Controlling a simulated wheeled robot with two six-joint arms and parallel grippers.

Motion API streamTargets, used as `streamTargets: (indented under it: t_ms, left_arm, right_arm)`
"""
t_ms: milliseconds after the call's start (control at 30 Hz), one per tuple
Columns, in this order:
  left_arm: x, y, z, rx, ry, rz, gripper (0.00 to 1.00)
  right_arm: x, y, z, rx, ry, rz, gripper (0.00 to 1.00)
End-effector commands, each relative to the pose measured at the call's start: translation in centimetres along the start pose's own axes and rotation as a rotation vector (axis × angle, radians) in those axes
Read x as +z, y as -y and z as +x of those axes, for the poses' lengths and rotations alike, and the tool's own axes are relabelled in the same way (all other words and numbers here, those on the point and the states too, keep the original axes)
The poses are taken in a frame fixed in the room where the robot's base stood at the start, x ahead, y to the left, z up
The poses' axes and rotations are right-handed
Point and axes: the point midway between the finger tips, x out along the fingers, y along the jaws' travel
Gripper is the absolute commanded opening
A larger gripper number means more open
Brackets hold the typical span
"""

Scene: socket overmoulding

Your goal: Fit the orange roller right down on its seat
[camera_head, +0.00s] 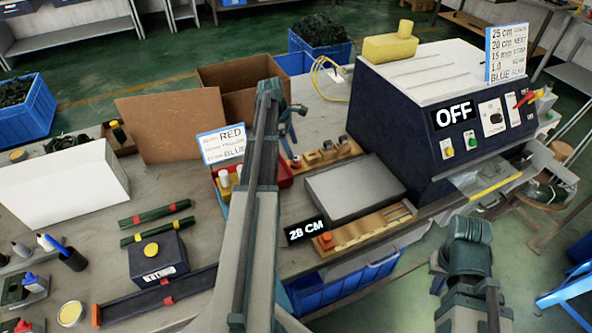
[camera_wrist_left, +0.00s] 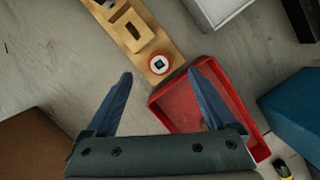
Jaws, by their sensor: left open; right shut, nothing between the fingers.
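In the left wrist view the orange roller (camera_wrist_left: 158,64) is a short round piece with a white top and a dark square middle. It is at the end of a wooden strip (camera_wrist_left: 175,55), beside the red tray. In the head view it shows small and orange-red (camera_head: 296,162), close to my left arm. Whether it is fully down cannot be told. My left gripper (camera_wrist_left: 161,74) is open and empty, with its fingertips apart on either side of the roller's end of the strip. In the head view my left wrist (camera_head: 286,124) hangs over this area. My right arm shows at lower right; its fingers do not.
The red tray (camera_wrist_left: 190,103) adjoins the strip. The machine (camera_head: 425,100) reading OFF stands at right. Cardboard boxes (camera_head: 235,80) stand behind.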

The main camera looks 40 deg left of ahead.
Motion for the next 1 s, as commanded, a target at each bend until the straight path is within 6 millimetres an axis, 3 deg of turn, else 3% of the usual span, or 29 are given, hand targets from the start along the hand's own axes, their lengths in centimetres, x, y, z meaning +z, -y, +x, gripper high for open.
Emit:
streamTargets:
  t_ms: [67, 433, 800, 1000]
  left_arm:
    - [-0.1, 0.0, 1.5, 0.0, 0.0, 0.001, 0.89]
    - [0.0, 0.0, 2.2, 0.0, 0.0, 0.001, 0.89]
    - [-0.4, -0.1, 6.5, 0.0, 0.0, 0.002, 0.89]
    - [-0.3, -0.1, 7.0, 0.0, 0.0, 0.001, 0.89]
  right_arm:
    - [-0.1, 0.1, 1.5, 0.0, 0.0, 0.0, 0.0]
    - [-0.1, 0.2, 2.1, 0.0, 0.0, 0.0, 0.0]
    - [-0.4, 0.6, 6.3, 0.0, 0.0, 0.0, 0.0]
    - [-0.4, 0.7, 6.8, 0.0, 0.0, -0.001, 0.0]
